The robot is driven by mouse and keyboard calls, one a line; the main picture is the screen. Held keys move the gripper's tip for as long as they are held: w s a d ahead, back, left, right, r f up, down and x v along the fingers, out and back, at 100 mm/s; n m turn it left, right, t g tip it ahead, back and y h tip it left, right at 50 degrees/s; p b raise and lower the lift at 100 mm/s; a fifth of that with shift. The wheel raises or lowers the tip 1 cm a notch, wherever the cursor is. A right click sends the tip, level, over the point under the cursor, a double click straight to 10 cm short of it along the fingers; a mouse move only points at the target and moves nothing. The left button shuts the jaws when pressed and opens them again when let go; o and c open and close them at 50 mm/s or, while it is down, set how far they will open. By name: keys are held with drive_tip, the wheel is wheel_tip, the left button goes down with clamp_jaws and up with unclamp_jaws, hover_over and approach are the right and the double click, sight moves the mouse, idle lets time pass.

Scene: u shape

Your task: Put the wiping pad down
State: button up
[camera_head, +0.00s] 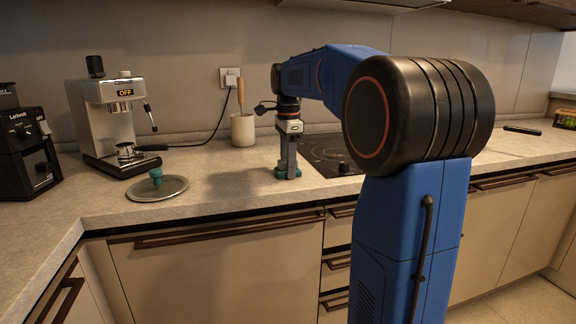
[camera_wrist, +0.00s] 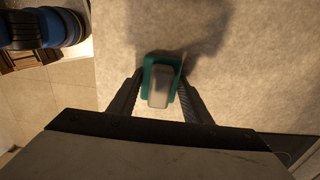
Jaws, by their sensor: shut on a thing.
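The wiping pad (camera_wrist: 150,62) shows in the wrist view as a teal base with a light grey grip on top. My gripper (camera_wrist: 160,88) has one finger on each side of it and is shut on it. In the head view my gripper (camera_head: 288,160) points straight down over the counter (camera_head: 240,185), left of the cooktop. The pad's teal edges (camera_head: 280,174) show at the fingertips, at or just above the counter surface. I cannot tell whether it touches. The fingers hide most of the pad there.
A round grey lid with a teal knob (camera_head: 158,189) lies left of my gripper. An espresso machine (camera_head: 112,120) and grinder (camera_head: 28,150) stand further left. A beige crock (camera_head: 242,130) stands behind. The black cooktop (camera_head: 325,152) is close on the right. Counter between lid and gripper is clear.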

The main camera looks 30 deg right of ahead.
drive_tip(key=o, duration=1.1)
drive_tip(key=shift+f, duration=0.7)
wheel_tip(320, 180, up, 14)
drive_tip(key=shift+f, duration=0.2)
drive_tip(key=s+a+f+n+t, duration=0.2)
drive_tip(key=s+a+f+n, duration=0.8)
drive_tip(key=s, duration=0.5)
drive_tip(key=s+a+f+n+t, duration=0.1)
drive_tip(key=s+a+f+n, duration=0.2)
drive_tip(key=s+f+n, duration=0.2)
drive_tip(key=s+a+f+n+t, duration=0.1)
drive_tip(key=s+a+f+n, duration=0.1)
drive_tip(key=s+f+n, duration=0.4)
drive_tip(key=s+f, duration=0.4)
drive_tip(key=f, duration=0.4)
drive_tip(key=shift+a+f+t, duration=0.3)
drive_tip(key=shift+a, duration=0.1)
